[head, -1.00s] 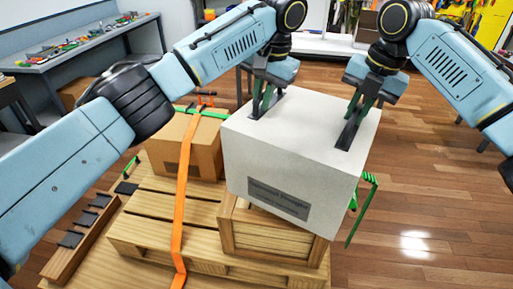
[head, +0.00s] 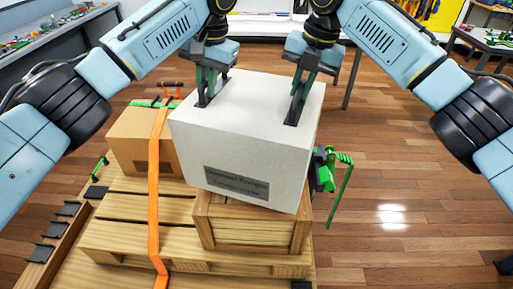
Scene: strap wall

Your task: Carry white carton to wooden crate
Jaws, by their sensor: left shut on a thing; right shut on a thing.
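The white carton (head: 245,135) is a large box with a grey label on its front face and dark slots in its top. My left gripper (head: 205,98) and my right gripper (head: 295,112) are both shut on it at the slots in its top. The wooden crate (head: 252,235) stands on the pallet directly below the carton. The carton covers the crate's top and sits slightly turned and tilted over it. I cannot tell whether the carton touches the crate.
A brown cardboard box (head: 138,138) stands left of the carton on the wooden pallet (head: 125,240). An orange strap (head: 154,200) runs down over the box and pallet. A green strap with a buckle (head: 322,170) hangs at the carton's right. The floor at right is clear.

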